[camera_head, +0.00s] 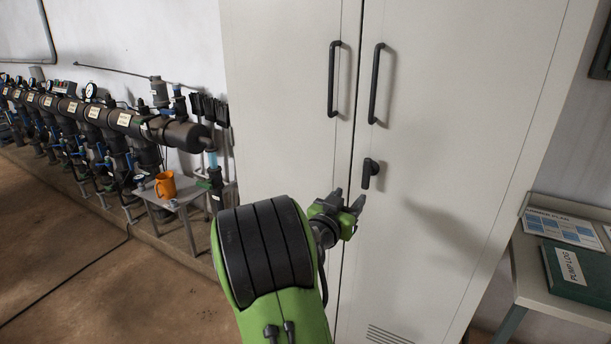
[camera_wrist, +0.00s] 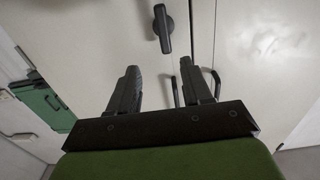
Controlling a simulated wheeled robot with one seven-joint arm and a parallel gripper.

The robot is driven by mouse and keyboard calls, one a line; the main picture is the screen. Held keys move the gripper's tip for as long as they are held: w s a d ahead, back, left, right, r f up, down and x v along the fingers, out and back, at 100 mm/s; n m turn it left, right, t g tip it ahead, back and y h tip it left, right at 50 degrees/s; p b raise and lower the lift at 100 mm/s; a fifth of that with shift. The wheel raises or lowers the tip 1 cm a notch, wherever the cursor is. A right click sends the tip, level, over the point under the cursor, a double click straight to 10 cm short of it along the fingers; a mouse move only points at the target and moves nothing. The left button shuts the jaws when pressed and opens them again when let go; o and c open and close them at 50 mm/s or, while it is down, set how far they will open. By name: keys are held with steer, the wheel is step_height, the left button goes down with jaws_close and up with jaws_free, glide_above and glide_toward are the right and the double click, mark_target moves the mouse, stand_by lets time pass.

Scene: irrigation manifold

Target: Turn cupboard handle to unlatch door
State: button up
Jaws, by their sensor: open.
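The cupboard (camera_head: 460,120) is tall and pale grey with two doors, both shut. Its small black turn handle (camera_head: 369,173) is on the right door beside the seam, below the pull bars, and hangs roughly vertical. The handle also shows at the top of the wrist view (camera_wrist: 163,28). My gripper (camera_head: 348,196) is open and empty, just below and left of the handle in the head view. In the wrist view my gripper's two fingers (camera_wrist: 158,80) are apart, with the handle beyond their tips and not between them.
Two long black pull bars (camera_head: 334,79) (camera_head: 376,84) flank the door seam above. A side table (camera_head: 557,290) with a green pump log binder (camera_head: 575,270) stands at right. A pipe manifold (camera_head: 110,115) and a small stand with an orange mug (camera_head: 165,185) are at left.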

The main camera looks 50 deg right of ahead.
mark_target(366, 172)
steer(key=w+d+p, duration=0.1)
steer(key=d, duration=0.4)
steer(key=w+d, duration=0.1)
steer(key=d, duration=0.4)
steer(key=w+d+p, duration=0.1)
steer(key=d, duration=0.4)
steer(key=shift+w+d+p, duration=0.1)
steer(key=shift+d+p, duration=0.15)
steer(key=shift+p, duration=0.1)
jaws_close()
